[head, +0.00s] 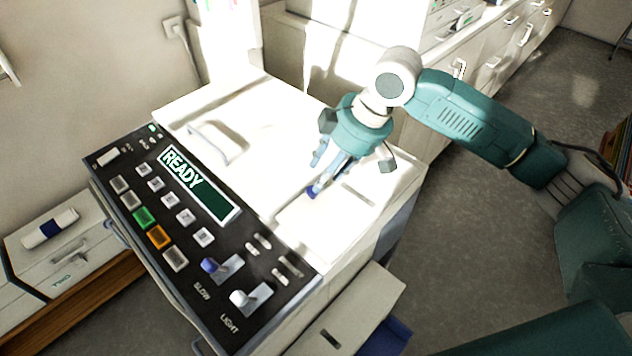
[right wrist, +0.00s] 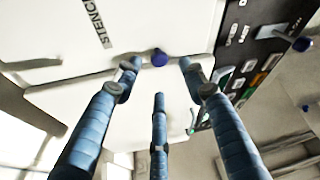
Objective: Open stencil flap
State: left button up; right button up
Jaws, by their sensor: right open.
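The stencil flap (head: 325,225) is a white panel at the right end of the white machine's top. It lies flat and looks shut. It carries the word STENCIL in the right wrist view (right wrist: 120,20). A small dark blue knob (head: 312,191) sits at its edge; it also shows in the right wrist view (right wrist: 160,58). My right gripper (head: 320,177) is just above the knob, pointing down. In the right wrist view its three blue fingers (right wrist: 158,80) are spread open around the knob, with nothing held. I cannot tell whether any finger touches the panel. My left gripper is out of view.
Left of the flap is a larger white lid with a handle (head: 215,143). The black control panel (head: 180,220) runs along the front, its display reading READY, with two levers. A drawer unit (head: 345,310) stands below right. White cabinets (head: 490,75) line the back.

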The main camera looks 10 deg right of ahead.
jog(key=p+x, duration=0.1)
jog(key=x, duration=0.5)
jog(key=shift+w+f, duration=0.1)
jog(key=shift+c, duration=0.5)
grip_shut()
